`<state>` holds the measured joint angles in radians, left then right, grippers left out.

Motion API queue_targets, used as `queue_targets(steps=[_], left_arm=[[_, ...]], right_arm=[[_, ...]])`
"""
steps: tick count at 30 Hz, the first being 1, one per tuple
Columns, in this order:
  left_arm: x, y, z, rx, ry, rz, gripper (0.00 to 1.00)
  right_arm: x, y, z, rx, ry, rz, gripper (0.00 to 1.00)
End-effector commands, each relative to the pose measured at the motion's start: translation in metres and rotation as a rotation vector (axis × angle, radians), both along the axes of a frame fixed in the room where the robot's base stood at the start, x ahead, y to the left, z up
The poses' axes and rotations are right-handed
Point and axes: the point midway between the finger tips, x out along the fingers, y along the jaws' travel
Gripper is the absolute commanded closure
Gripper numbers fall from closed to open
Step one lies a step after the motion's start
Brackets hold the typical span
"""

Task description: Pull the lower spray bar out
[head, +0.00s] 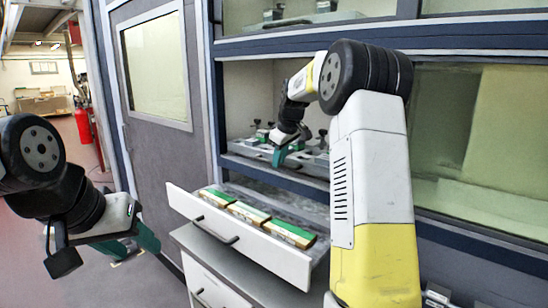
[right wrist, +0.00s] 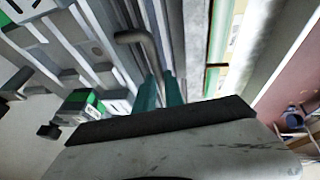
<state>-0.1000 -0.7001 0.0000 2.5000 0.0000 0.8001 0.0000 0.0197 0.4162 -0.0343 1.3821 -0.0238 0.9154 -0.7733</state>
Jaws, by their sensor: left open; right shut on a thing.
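The lower spray bar (head: 245,151) is a grey bar with black knobs, lying in the lower opening of the tunnel in the head view. My right gripper (head: 280,157) reaches to its front edge, with teal fingers pointing down. In the right wrist view, the fingers (right wrist: 160,92) are closed around the end of a bent grey handle (right wrist: 138,38); its join to the bar is not clear. My left gripper (head: 128,246) is open and empty, low at the left, well apart from the bar.
Below the opening, a white drawer (head: 238,236) stands pulled out, holding several green-topped boxes (head: 247,213). Another bar (head: 300,20) lies in the upper opening. A grey door (head: 152,155) is at the left. My right arm hides part of the opening.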

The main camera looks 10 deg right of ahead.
Motion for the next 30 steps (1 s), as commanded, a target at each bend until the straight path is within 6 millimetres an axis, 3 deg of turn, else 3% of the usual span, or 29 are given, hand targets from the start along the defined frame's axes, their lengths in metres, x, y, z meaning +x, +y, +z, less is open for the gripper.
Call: queue_targets(steps=[21,30], left_arm=[[0.0,0.0,0.0,0.0,0.0,0.0,0.53],[0.0,0.0,0.0,0.0,0.0,0.0,0.53]], right_arm=[[-0.123,0.158,0.001,0.0,0.0,0.009,1.0],[-0.162,0.207,0.0,-0.001,0.001,0.005,1.0]])
